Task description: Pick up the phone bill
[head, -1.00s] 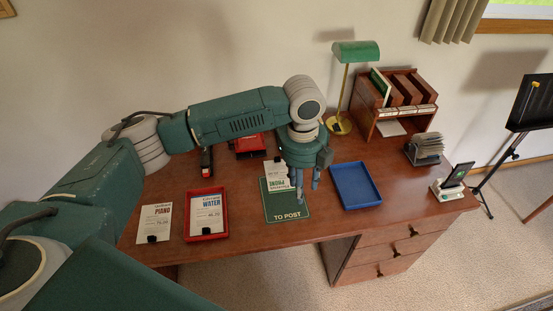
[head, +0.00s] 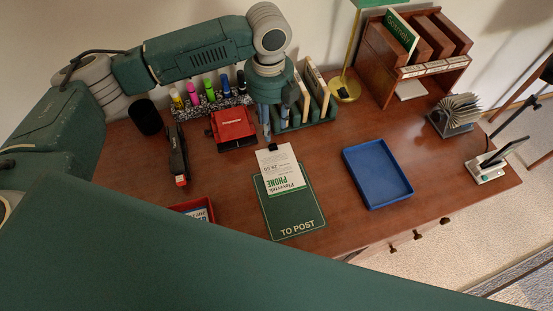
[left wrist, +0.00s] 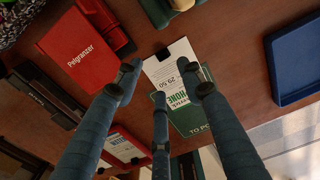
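The phone bill (head: 283,172) is a white sheet with green "PHONE" lettering and a black clip at its far edge. It lies partly on the green "TO POST" mat (head: 292,218). My left gripper (head: 267,136) points down just beyond the clip end of the bill. In the left wrist view the bill (left wrist: 172,72) shows between the spread fingers of my left gripper (left wrist: 163,75), which hold nothing. I cannot tell how high the fingertips are above the desk. My right gripper is not in view.
A blue tray (head: 402,192) stands right of the mat. A red Pelgranzer box (head: 232,124), a black and red stapler (head: 178,160) and several markers (head: 208,90) are at the left. A red tray (head: 207,205) is partly hidden. The lamp base (head: 345,90) and wooden organiser (head: 385,75) stand behind.

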